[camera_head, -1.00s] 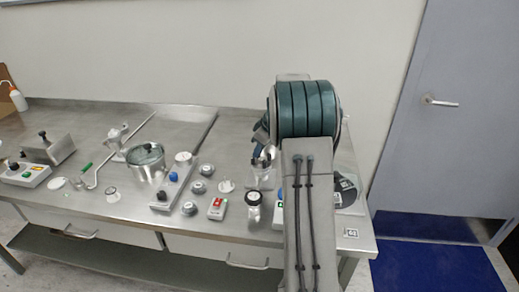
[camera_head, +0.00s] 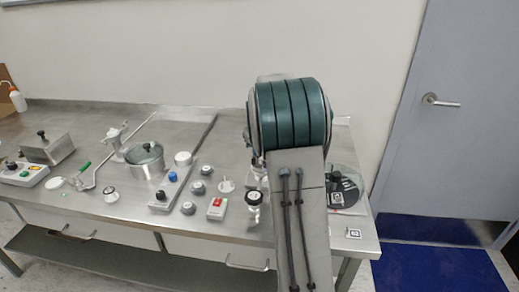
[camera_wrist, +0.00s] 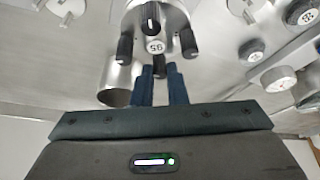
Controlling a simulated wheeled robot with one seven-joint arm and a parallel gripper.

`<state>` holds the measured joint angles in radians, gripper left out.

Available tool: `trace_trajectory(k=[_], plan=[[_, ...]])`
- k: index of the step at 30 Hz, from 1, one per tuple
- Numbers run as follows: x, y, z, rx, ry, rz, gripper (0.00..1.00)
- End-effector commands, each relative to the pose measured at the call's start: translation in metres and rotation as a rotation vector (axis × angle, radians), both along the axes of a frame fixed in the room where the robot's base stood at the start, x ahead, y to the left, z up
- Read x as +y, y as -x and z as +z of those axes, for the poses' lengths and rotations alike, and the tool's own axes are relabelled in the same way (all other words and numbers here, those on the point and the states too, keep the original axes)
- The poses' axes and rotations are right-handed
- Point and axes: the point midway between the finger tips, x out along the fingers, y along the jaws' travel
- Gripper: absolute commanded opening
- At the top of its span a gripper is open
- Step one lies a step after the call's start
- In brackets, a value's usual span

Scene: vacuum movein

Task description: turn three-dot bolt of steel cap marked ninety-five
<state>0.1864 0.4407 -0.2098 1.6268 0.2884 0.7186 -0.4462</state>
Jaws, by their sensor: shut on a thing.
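In the wrist view, the round steel cap (camera_wrist: 172,22) carries a white disc marked "95" (camera_wrist: 155,46), seen upside down. Several black bolt knobs stand around its rim, with another black handle (camera_wrist: 150,18) near its middle. My gripper (camera_wrist: 159,72) has its blue fingers shut on the black bolt knob (camera_wrist: 159,69) at the near side of the cap, just below the disc. No dots can be made out on the bolts. In the head view my arm hides the gripper and most or all of the cap.
A steel cup (camera_wrist: 113,88) stands just left of my fingers. In the head view, a red-switch box (camera_head: 217,208), a black-topped jar (camera_head: 254,198), a lidded pot (camera_head: 146,160) and several small knobs crowd the steel bench. A glass disc (camera_head: 345,188) lies right of my arm.

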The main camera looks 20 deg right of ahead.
Motion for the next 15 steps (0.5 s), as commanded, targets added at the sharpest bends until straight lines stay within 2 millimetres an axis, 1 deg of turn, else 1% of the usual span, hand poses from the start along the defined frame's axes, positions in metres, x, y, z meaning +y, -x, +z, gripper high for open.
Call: trace_trajectory(k=[15], plan=[[0.0040,-0.0015,0.0024,0.001,0.003,-0.486,0.00]])
